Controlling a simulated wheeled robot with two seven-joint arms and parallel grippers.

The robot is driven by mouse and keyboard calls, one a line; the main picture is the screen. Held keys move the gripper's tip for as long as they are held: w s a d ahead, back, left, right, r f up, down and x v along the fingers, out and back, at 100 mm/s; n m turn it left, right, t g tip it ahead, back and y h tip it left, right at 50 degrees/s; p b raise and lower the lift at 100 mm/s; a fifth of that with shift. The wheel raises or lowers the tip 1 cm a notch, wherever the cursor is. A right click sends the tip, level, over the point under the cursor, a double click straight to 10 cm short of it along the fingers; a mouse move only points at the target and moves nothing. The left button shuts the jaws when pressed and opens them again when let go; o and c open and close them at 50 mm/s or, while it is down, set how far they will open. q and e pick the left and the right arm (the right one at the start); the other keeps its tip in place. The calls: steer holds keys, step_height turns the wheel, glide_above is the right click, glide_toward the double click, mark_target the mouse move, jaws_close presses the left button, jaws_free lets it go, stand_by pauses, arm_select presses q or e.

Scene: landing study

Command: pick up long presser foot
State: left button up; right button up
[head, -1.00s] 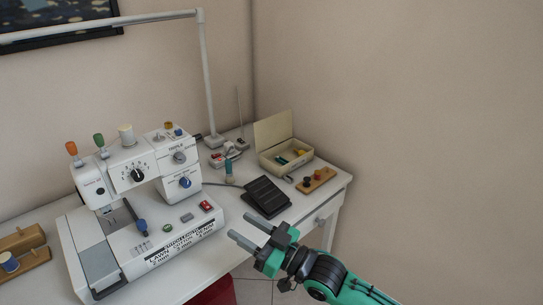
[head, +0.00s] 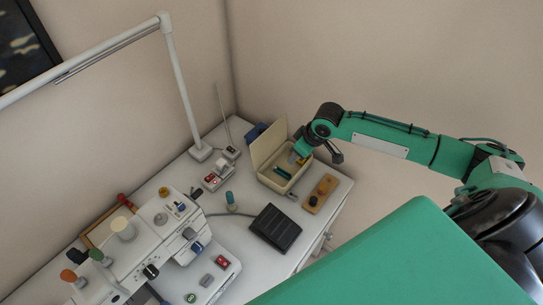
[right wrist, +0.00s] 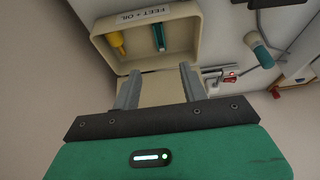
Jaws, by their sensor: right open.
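An open cream box (head: 267,180) stands near the table's far right corner, its lid (head: 268,143) raised. In the right wrist view the box (right wrist: 180,8) carries a label reading "FEET + OIL". A long teal piece (right wrist: 159,37) and a yellow piece (right wrist: 117,42) lie inside; the teal piece also shows in the head view (head: 283,173). I cannot tell for certain which piece is the long presser foot. My right gripper (right wrist: 160,88) is open and empty, over the lid side of the box, apart from both pieces. My left gripper is not in view.
A wooden block with knobs (head: 320,194) stands right of the box. A black pedal (head: 275,228) lies in front. The sewing machine (head: 150,250) is at lower left, the lamp post (head: 181,90) behind.

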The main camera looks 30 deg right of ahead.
glide_above(281, 171)
steer(key=s+d, duration=0.1)
steer(key=s, duration=0.2)
steer(key=f, duration=0.3)
steer(key=f+p, duration=0.1)
steer(key=f, duration=0.3)
steer(key=shift+w+d+f, duration=0.15)
steer(key=shift+d+f, duration=0.05)
steer(key=shift+f, duration=0.1)
steer(key=shift+w+a+f, duration=0.15)
steer(key=shift+f, duration=0.25)
steer(key=p+x, duration=0.1)
steer(key=x, duration=0.2)
steer(key=shift+w+a, duration=0.1)
steer(key=shift+w, duration=0.1)
steer(key=shift+w+f, duration=0.15)
steer(key=shift+f, duration=0.4)
steer(key=shift+c, duration=0.4)
jaws_close()
